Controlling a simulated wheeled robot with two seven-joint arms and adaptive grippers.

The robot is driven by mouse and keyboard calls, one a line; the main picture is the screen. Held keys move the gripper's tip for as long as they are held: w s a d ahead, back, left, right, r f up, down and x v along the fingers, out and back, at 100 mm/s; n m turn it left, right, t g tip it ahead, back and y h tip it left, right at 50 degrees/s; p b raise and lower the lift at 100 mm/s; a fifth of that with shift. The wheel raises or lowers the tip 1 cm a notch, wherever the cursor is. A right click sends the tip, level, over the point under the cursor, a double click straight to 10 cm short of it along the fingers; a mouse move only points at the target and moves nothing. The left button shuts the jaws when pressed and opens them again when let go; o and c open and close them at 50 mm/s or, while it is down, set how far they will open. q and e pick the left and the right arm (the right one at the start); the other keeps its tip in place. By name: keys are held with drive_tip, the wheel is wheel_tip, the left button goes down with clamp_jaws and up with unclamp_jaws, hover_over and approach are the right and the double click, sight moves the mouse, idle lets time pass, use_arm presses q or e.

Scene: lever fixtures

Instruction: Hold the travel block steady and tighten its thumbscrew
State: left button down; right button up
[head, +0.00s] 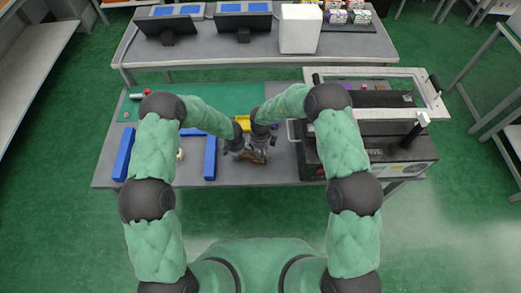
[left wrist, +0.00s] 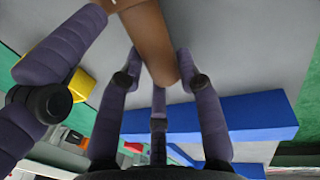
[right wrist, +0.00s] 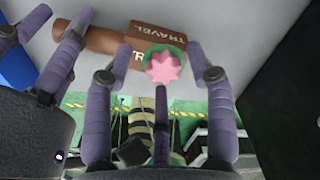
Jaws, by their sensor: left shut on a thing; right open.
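The brown travel block (right wrist: 185,32), lettered TRAVEL, has a pink star-shaped thumbscrew (right wrist: 163,68) on a green collar in the right wrist view. The block also shows small in the head view (head: 259,156). A brown round handle (right wrist: 92,38) extends from its left side. My left gripper (left wrist: 158,55) is shut on this handle, with fingers on both sides. My right gripper (right wrist: 159,55) is open, its fingers on either side of the thumbscrew with visible gaps. In the head view both grippers meet over the block, partly hiding it.
Blue bars (head: 210,158) stand on the grey table left of the grippers, near a green mat (head: 225,97). A yellow piece (head: 243,122) lies just behind the grippers. A large black machine (head: 385,150) with a raised pale frame stands close on the right.

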use_arm(q)
drive_tip(key=shift+a, duration=0.1)
use_arm(e)
wheel_tip(320, 180, up, 12)
use_arm(q)
drive_tip(key=shift+w, duration=0.1)
use_arm(e)
drive_tip(key=shift+f, duration=0.15)
use_arm(q)
drive_tip(key=c, duration=0.8)
unclamp_jaws()
drive_tip(key=shift+o, duration=0.2)
drive_tip(key=shift+r, duration=0.1)
